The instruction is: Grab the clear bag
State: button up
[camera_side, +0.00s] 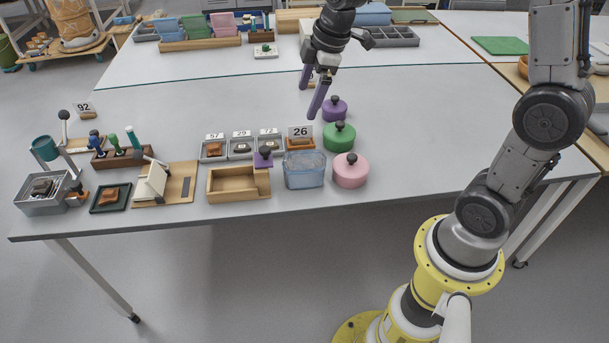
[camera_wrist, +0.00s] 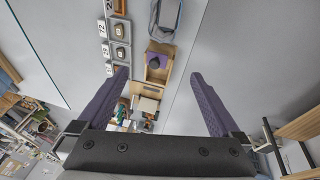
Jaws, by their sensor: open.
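The only clear, bag-like thing I see is a bluish translucent container (camera_side: 304,171) near the front edge of the table, between an open wooden box and a pink lidded pot. I cannot tell whether it is soft or rigid. It also shows at the top of the wrist view (camera_wrist: 165,14), partly cut off. My gripper (camera_side: 309,101) has two purple fingers, open and empty, above the table and behind the container. In the wrist view my gripper (camera_wrist: 158,73) is spread wide with nothing between the tips.
A pink pot (camera_side: 350,172), a green pot (camera_side: 339,136) and a purple pot (camera_side: 334,109) stand to the right. The wooden box (camera_side: 238,189) with a purple knobbed block (camera_side: 263,158) stands left. Numbered trays (camera_side: 241,150) line up behind. The table's right is clear.

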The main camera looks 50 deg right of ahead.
jog(key=w+d+f+g, duration=0.2)
jog(key=d+f, duration=0.1)
jog(key=f, duration=0.6)
send_over(304, 164)
jog(key=s+a, duration=0.2)
jog(key=s, duration=0.1)
notch_tip(304, 164, down, 10)
jog(key=shift+m, duration=0.4)
jog(key=shift+w+a+f, duration=0.1)
jog(key=shift+w+f, duration=0.05)
jog(key=shift+f, duration=0.8)
jog(key=shift+w+a+f, duration=0.1)
jog(key=shift+w+f, duration=0.1)
jog(key=shift+f, duration=0.75)
jog(key=shift+w+a+f, duration=0.1)
jog(key=shift+w+f, duration=0.05)
jog(key=shift+f, duration=0.8)
jog(key=shift+c, duration=0.2)
jog(key=c, duration=1)
jog(key=shift+r, duration=0.15)
